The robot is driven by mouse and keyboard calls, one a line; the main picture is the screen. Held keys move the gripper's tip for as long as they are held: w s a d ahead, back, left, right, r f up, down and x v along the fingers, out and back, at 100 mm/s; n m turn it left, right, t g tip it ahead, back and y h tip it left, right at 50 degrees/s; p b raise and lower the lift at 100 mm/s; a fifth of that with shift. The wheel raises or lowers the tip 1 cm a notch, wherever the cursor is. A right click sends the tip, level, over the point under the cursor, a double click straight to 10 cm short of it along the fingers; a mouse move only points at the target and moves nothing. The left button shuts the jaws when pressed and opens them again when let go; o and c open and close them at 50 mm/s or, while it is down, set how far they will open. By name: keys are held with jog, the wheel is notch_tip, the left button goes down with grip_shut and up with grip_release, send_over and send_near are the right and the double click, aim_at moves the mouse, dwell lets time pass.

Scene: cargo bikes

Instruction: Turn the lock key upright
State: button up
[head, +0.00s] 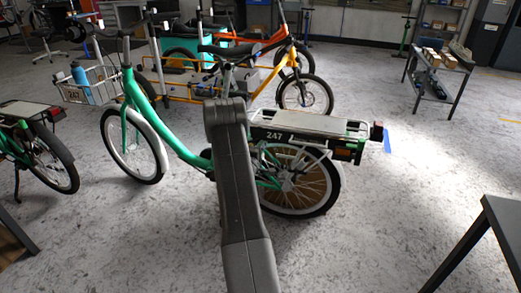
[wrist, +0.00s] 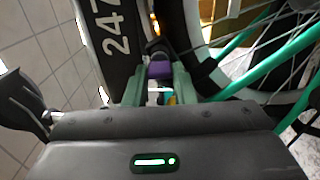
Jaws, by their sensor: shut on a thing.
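The lock key, with a purple head (wrist: 160,69), shows in the wrist view between the two fingers of my gripper (wrist: 158,84). My gripper is shut on it. The key sits beside the black battery case marked 247 (wrist: 107,35), close to the rear wheel. How far the key is turned I cannot tell, as the fingers hide most of it. In the head view the green bike (head: 187,151) stands with its battery (head: 272,135) under the rear rack (head: 310,123). My arm hides the key and my gripper there.
An orange cargo bike (head: 262,52) stands behind the green bike. Another bike (head: 50,150) is at the left edge. A dark table (head: 505,220) is at the right front, and a shelf bench (head: 440,75) at the back right. Floor is free at right.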

jog(key=o, duration=1)
jog(key=p+v, duration=0.1)
jog(key=v, duration=1.3)
jog(key=shift+p, duration=0.4)
jog(key=shift+w, duration=0.2)
jog(key=b+x, duration=0.1)
jog(key=x, duration=1.2)
jog(key=shift+w+d+b, duration=0.15)
jog(key=shift+w+b, duration=0.15)
jog(key=shift+b, duration=0.1)
